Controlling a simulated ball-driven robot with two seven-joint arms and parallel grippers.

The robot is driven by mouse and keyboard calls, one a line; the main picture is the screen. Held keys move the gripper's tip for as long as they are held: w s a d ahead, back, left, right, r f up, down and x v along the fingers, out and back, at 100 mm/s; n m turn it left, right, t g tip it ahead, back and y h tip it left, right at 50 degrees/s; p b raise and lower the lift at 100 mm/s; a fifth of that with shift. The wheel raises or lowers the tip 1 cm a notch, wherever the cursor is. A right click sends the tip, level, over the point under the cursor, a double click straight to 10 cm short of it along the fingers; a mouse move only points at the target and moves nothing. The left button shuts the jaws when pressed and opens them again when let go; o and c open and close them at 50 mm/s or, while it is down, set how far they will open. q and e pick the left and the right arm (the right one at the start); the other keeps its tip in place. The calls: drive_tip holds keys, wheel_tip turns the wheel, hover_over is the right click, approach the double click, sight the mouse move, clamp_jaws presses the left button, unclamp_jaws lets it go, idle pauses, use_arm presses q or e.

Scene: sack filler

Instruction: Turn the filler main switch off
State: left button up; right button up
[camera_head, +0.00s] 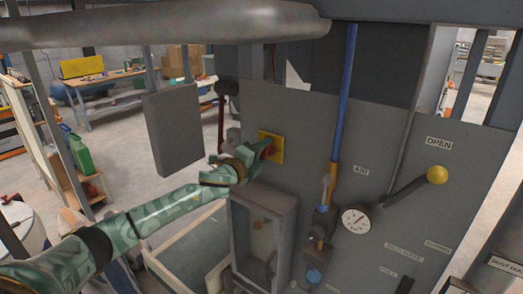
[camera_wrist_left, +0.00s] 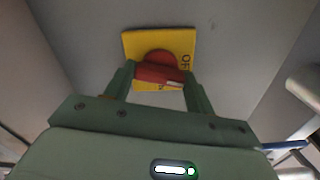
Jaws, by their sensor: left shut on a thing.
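The filler main switch is a red rotary knob on a yellow square plate (camera_head: 278,154) on the grey panel, in the middle of the head view. My left gripper (camera_head: 266,152) reaches it from the left and is shut on the red knob. In the left wrist view the two green fingers (camera_wrist_left: 158,82) stand on either side of the red knob (camera_wrist_left: 160,68). The yellow plate (camera_wrist_left: 138,42) shows behind it with black lettering, partly hidden, at its right side. My right gripper is not in view.
Right of the switch, the panel carries a blue pipe (camera_head: 346,95), a pressure gauge (camera_head: 356,219) and a lever with a yellow ball (camera_head: 437,174) under an OPEN label. A grey open-fronted box (camera_head: 240,235) sits below the switch. A dark grey box (camera_head: 172,130) hangs at left.

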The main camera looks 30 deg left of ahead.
use_arm(q)
drive_tip(key=shift+n+p, duration=0.65)
drive_tip(key=shift+n, duration=0.85)
drive_tip(key=o, duration=1)
drive_tip(key=shift+s+a+b, duration=0.25)
drive_tip(key=shift+s+b, duration=0.25)
drive_tip(key=shift+s, duration=2.2)
drive_tip(key=shift+s+a+b, duration=0.2)
drive_tip(key=shift+s+b, duration=0.3)
drive_tip(key=shift+s, duration=2.2)
drive_tip(key=shift+s+a+b, duration=0.25)
drive_tip(key=shift+s+b, duration=0.25)
drive_tip(key=shift+s, duration=2.2)
drive_tip(key=shift+d+n, duration=0.1)
drive_tip(key=shift+n, duration=0.2)
